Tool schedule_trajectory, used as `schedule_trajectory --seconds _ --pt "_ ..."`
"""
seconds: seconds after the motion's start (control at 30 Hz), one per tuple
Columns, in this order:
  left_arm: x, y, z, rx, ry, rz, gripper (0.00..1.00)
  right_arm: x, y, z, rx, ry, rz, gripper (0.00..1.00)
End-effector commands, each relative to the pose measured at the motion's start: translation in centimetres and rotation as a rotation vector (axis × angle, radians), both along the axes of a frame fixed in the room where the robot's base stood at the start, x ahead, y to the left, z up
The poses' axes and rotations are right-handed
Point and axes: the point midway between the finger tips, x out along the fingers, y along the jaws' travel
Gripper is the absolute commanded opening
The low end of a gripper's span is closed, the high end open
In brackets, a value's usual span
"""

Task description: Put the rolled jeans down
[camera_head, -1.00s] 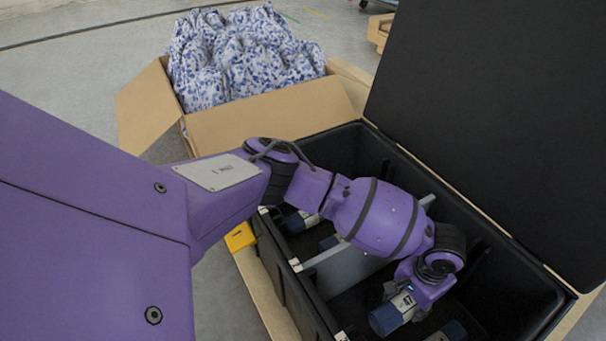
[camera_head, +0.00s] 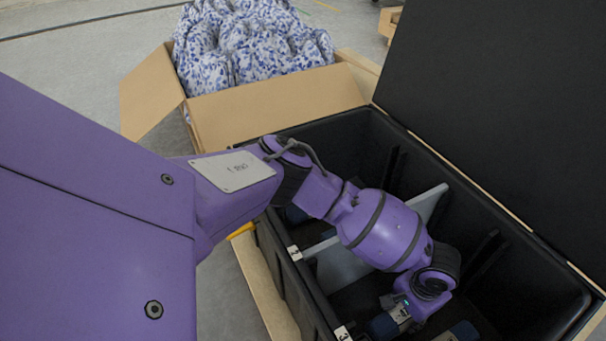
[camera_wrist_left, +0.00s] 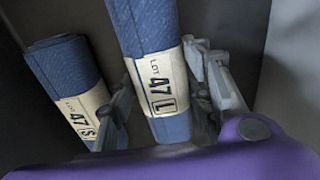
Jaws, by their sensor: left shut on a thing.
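The held rolled jeans (camera_wrist_left: 148,30) are a blue roll with a cream band reading "LOT 47 L". My left gripper (camera_wrist_left: 160,78) is shut on them, one finger on each side. In the head view the held roll (camera_head: 384,326) shows low inside the black crate (camera_head: 335,140), in the section nearest me. A second blue roll (camera_wrist_left: 62,62), banded "LOT 47 S", lies to the left of it in the left wrist view. A blue roll (camera_head: 463,331) also shows right of the gripper in the head view. Whether the held roll touches the crate floor is hidden. My right gripper is out of view.
Grey dividers (camera_head: 345,262) split the crate, and numbered tags (camera_head: 342,333) mark its near rim. The tall black lid (camera_head: 500,90) stands open at the right. A cardboard box (camera_head: 270,105) of blue-and-white patterned cloth (camera_head: 245,45) stands behind on the floor.

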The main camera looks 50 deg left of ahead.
Motion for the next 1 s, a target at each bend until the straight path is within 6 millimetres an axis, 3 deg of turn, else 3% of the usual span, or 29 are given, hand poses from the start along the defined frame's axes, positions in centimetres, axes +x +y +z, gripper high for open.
schedule_trajectory --seconds 0.13,0.17,0.27,0.67,0.77,1.0 --pt "-0.1 -0.1 -0.5 -0.001 0.0 0.0 0.08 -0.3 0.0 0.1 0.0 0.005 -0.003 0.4" --pt "-0.1 0.0 -0.5 0.0 0.001 -0.001 0.5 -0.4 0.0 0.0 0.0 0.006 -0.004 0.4" --pt "-0.1 0.0 -0.5 0.0 0.002 0.0 0.63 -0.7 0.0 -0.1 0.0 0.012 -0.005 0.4" --pt "0.0 0.1 -0.1 0.0 0.001 0.0 0.65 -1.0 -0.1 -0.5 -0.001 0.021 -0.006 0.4" --pt "-0.1 0.0 1.4 0.0 0.001 0.001 0.65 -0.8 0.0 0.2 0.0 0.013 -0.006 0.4" --pt "-0.1 0.0 6.8 0.0 -0.001 0.001 0.65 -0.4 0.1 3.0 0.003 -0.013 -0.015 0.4"
